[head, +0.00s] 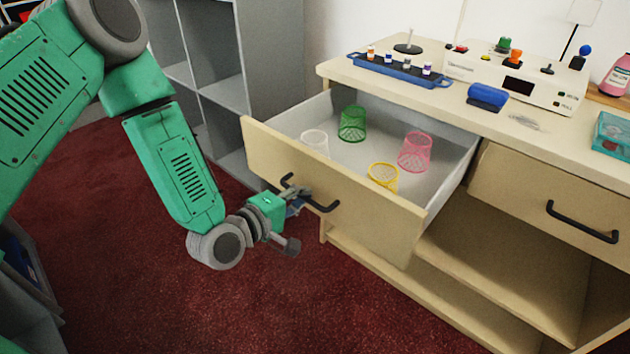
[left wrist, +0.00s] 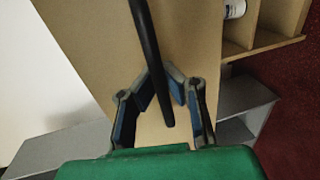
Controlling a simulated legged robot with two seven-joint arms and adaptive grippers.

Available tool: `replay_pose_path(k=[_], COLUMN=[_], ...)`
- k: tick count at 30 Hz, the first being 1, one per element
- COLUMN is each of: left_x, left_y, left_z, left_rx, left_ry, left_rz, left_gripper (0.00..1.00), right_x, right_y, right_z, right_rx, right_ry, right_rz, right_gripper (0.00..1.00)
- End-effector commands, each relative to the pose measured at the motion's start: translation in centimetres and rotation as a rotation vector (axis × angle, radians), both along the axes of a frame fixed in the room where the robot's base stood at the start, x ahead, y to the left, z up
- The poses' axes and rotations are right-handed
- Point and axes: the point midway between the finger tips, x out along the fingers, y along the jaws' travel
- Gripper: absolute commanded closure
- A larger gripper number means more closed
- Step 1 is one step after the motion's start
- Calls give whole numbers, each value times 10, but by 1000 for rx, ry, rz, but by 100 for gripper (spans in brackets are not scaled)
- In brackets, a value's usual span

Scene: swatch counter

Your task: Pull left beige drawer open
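The left beige drawer (head: 345,200) is pulled well out of the counter, its grey inside showing. It holds a white (head: 315,142), a green (head: 352,123), a pink (head: 414,152) and a yellow (head: 383,176) mesh cup. My left gripper (head: 298,200) is at the black bar handle (head: 325,207) on the drawer front. In the left wrist view, the handle (left wrist: 150,50) runs between the fingers of my left gripper (left wrist: 160,82), which close in on it from both sides. The fingers partly hide the handle in the head view. My right gripper is not in view.
The right drawer (head: 545,190) is shut, with open shelves below. The counter top carries a blue tray (head: 400,72) of small bottles, a white device (head: 515,85), a blue object (head: 487,96) and a teal box (head: 611,134). Grey shelving (head: 215,70) stands behind. Red carpet (head: 290,300) is clear in front.

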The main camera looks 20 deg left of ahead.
Motion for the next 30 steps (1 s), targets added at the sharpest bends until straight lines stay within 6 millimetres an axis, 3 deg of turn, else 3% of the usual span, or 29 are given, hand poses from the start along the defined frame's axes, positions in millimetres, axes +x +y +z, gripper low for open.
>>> replay_pose_path(k=[3,9,25,27,28,30], left_x=[-18,-34,-40,-40,-40,-39], left_y=[5,11,14,14,14,14], left_z=[-3,-3,-5,-4,-4,-3], left_rx=[1,3,3,2,2,2], left_ry=[13,12,13,12,11,8], left_rz=[-2,-3,-5,-4,-4,-3], left_gripper=[100,100,100,75,69,69], right_x=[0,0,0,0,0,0], right_y=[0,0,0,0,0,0], right_z=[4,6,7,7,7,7], right_rx=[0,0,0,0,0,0], right_ry=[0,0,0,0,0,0], right_rz=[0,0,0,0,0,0], right_gripper=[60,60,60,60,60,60])
